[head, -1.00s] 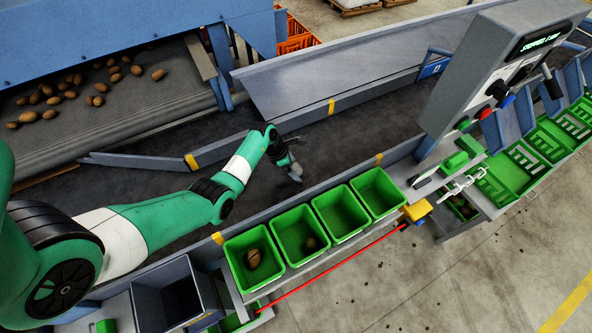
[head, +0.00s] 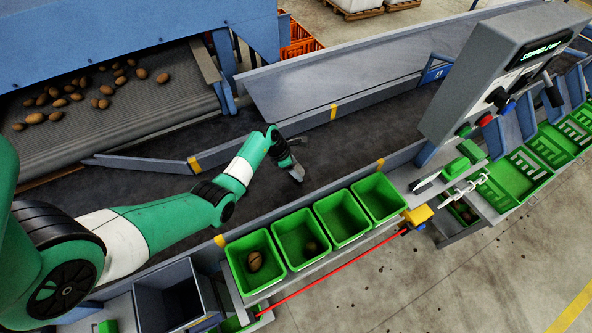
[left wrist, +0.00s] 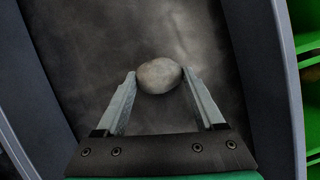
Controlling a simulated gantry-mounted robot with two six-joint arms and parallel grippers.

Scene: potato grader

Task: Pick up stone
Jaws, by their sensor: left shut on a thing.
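A grey, rounded stone (left wrist: 160,75) shows in the left wrist view, between the fingertips of my left gripper (left wrist: 160,88). The gripper is shut on it, one finger on each side. Dark belt surface lies behind the stone; I cannot tell whether the stone still touches it. My right gripper is in neither view.
Green bins (head: 340,217) line the belt's near side; the first two hold potatoes (head: 254,261). A grey control box (head: 490,75) stands at the right. A slanted guide (head: 140,163) crosses the belt at left. Potatoes (head: 100,90) lie on the upper conveyor. An empty grey bin (head: 172,295) is at lower left.

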